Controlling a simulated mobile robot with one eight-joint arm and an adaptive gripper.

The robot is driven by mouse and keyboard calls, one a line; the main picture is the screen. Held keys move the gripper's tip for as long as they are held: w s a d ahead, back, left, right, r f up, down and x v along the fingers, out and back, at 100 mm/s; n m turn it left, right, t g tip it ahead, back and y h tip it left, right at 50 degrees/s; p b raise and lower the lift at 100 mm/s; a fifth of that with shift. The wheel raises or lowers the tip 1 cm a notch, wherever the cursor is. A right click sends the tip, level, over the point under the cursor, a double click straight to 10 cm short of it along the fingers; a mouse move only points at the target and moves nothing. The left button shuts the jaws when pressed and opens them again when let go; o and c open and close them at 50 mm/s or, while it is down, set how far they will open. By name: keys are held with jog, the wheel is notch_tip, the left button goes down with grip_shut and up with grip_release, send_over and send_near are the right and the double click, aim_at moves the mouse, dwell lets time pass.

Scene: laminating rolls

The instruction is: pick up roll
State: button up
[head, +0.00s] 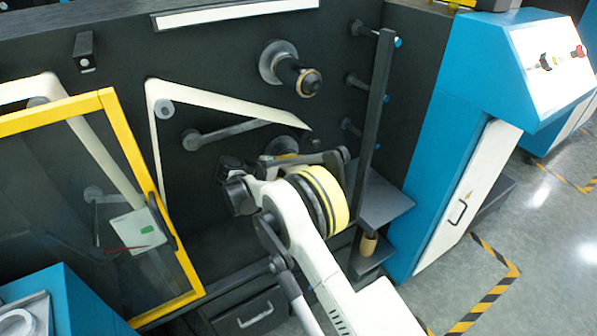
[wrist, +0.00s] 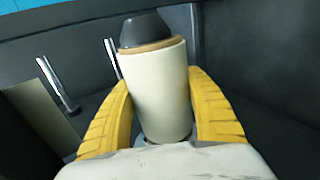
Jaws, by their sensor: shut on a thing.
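A cream-white roll (wrist: 160,95) stands close in the wrist view, with a tan ring and a dark, rounded core end at its top. My gripper (wrist: 161,80) has its two yellow, ribbed fingers on either side of the roll and is shut on it. The roll's lower end is hidden by the gripper's pale body. In the head view, my arm reaches the dark machine face and hides most of the gripper and the roll. A tan edge (head: 284,144) shows just behind the arm there; I cannot tell whether it belongs to the roll.
An upper spindle (head: 297,77) with a tan-ringed end juts out above my arm. A dark upright post (head: 377,115) and a shelf (head: 382,203) stand close to the right. A yellow-framed door (head: 184,262) is on the left. The floor at the right is clear.

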jog(key=shift+r+p, duration=0.2)
jog(key=shift+p, duration=0.25)
jog(key=shift+s+d+p, duration=0.1)
jog(key=shift+s+p, duration=0.05)
jog(key=shift+p, duration=0.15)
jog(key=s+d+p, duration=0.4)
jog(key=s+d, duration=0.6)
jog(key=s, duration=0.4)
jog(key=shift+s, duration=0.35)
